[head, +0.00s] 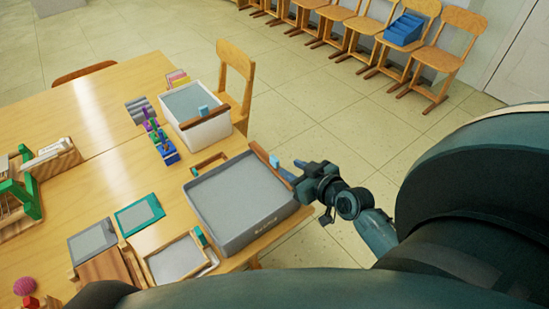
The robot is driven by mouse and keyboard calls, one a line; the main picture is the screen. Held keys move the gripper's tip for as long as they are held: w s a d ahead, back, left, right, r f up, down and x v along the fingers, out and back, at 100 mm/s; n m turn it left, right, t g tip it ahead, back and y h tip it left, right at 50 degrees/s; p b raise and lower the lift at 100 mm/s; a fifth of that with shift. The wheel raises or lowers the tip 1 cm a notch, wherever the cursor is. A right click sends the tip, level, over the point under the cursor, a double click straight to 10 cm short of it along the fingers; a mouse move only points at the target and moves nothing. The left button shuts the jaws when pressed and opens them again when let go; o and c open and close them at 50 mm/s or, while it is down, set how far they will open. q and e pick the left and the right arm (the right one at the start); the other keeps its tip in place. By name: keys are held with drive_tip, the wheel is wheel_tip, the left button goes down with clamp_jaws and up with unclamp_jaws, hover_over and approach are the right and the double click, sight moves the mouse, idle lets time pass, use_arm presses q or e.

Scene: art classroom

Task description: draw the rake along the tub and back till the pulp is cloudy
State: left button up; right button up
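A grey tub (228,236) with flat grey pulp (240,200) inside stands at the table's right edge. A brown wooden bar (262,155) with a light blue block (274,160) lies at its upper right rim; it looks like the rake, partly hidden by my gripper. My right gripper (288,170) is just outside that rim, its fingers pointing left at the blue block. Whether they touch or grip it is not clear. Cloudiness of the pulp cannot be told. My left gripper is out of view.
A white tub (212,132) with a similar brown bar (206,117) stands behind. Framed screens (178,260) and a green-edged panel (139,214) lie left of the grey tub. A chair (235,72) stands by the table. The floor to the right is open.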

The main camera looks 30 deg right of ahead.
sight(278, 161)
drive_tip(key=x, duration=0.8)
drive_tip(key=shift+w+a+f, duration=0.1)
drive_tip(key=shift+w+f, duration=0.1)
drive_tip(key=shift+w, duration=0.15)
drive_tip(key=shift+c, duration=0.4)
clamp_jaws()
